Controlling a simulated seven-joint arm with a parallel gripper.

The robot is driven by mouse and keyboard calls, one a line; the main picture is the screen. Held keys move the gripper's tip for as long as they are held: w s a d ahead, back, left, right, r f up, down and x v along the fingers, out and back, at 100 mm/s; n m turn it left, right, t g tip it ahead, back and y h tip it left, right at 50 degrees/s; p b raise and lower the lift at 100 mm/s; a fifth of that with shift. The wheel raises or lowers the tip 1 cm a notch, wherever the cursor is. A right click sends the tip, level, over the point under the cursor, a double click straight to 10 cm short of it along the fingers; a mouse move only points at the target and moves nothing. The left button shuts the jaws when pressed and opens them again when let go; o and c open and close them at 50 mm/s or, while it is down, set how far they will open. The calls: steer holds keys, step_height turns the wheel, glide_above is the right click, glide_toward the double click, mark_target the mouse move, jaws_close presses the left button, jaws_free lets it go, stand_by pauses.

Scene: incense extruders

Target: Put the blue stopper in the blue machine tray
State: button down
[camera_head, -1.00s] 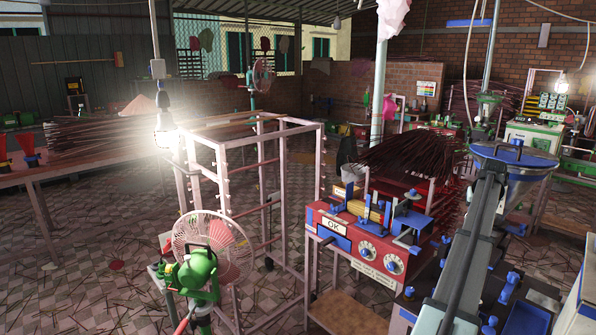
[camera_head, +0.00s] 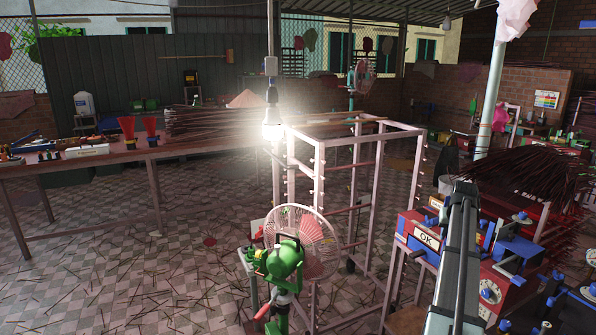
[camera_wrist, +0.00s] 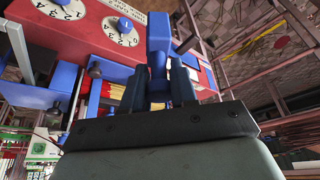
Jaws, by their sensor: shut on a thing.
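In the wrist view my gripper (camera_wrist: 159,88) is shut on a blue stopper (camera_wrist: 159,32), a blue block-like piece that sticks out beyond the fingertips. The red machine (camera_wrist: 95,42) with white dials lies behind it, upside down in this view. Blue parts (camera_wrist: 92,95) of the machines show at the left, but I cannot tell which is the tray. In the head view the red machine (camera_head: 417,229) with an "OK" sign stands at the right, partly hidden by my arm. My gripper and the stopper cannot be made out there.
A green fan (camera_head: 285,262) and a pale metal rack (camera_head: 368,215) stand left of the machine. A long table (camera_head: 90,160) with incense sticks and tools runs along the back left. A dark stick bundle (camera_head: 525,175) lies behind the machine.

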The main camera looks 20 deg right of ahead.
steer(key=w+a+f+n, duration=0.15)
steer(key=w+a, duration=0.35)
steer(key=a, duration=0.6)
steer(key=w+a+f+n+y, duration=0.1)
steer(key=w+a+f, duration=0.2)
steer(key=w+a, duration=0.55)
steer(key=w+a+f+n, duration=0.2)
steer(key=w+a+f, duration=0.1)
steer(key=a, duration=1.1)
steer(key=s+a+f+n+t+y, duration=0.1)
steer(key=a+f+n, duration=0.15)
steer(key=a, duration=1.45)
steer(key=a+f+n+y, duration=0.1)
steer(key=a+f+n, duration=0.15)
steer(key=a, duration=1.45)
steer(key=s+r, duration=0.3)
steer(key=s, duration=0.3)
steer(key=shift+s+a+m, duration=0.15)
steer(key=shift+s+m, duration=0.2)
steer(key=shift+s, duration=0.05)
